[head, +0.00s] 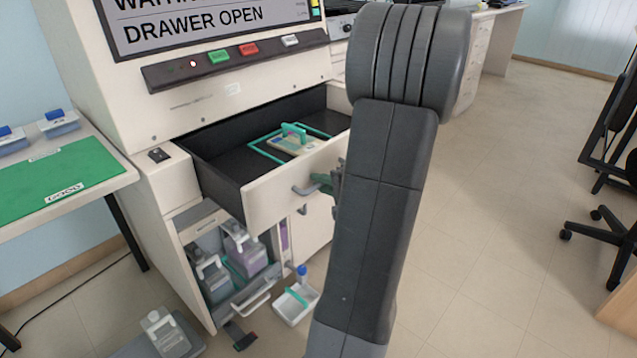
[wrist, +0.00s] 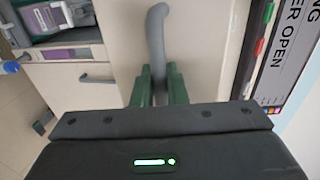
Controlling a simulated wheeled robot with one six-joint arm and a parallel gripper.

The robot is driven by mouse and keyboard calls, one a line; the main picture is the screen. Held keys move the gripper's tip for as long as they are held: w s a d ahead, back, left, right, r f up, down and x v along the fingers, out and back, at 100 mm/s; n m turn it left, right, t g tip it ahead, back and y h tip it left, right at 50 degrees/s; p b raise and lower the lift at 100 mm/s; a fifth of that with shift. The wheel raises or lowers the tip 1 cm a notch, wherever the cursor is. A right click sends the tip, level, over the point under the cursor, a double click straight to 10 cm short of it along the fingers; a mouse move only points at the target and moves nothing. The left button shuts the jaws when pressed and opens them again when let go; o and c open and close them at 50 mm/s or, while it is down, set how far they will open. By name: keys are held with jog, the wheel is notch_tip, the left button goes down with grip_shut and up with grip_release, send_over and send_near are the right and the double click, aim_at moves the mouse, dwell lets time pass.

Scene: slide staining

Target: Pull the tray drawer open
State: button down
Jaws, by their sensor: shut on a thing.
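The tray drawer (head: 268,200) of the white machine is pulled out. Its dark interior shows, with a teal-outlined area and a small pale tray (head: 292,146) with a teal handle inside. The grey drawer handle (head: 305,189) is on the drawer's front. My gripper (head: 323,183) is at this handle, partly hidden by my arm. In the wrist view my gripper's green fingers (wrist: 159,82) are shut around the lower part of the curved grey handle (wrist: 157,35). The drawer front (wrist: 205,45) fills the middle behind it.
The machine's screen (head: 210,20) reads "DRAWER OPEN". Below the drawer, an open compartment holds bottles (head: 245,252). A white bin (head: 296,303) and another bottle (head: 163,330) are on or near the floor. A side table with a green mat (head: 62,182) stands left.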

jog(key=c, duration=1.8)
grip_release()
jog(key=shift+c, duration=0.2)
jog(key=p+v, duration=0.2)
jog(key=v, duration=1.1)
jog(key=shift+s+d, duration=0.2)
jog(key=shift+d, duration=0.15)
jog(key=b+x, duration=0.2)
jog(key=x, duration=1.1)
jog(key=shift+w+a, duration=0.25)
jog(key=shift+a, duration=0.1)
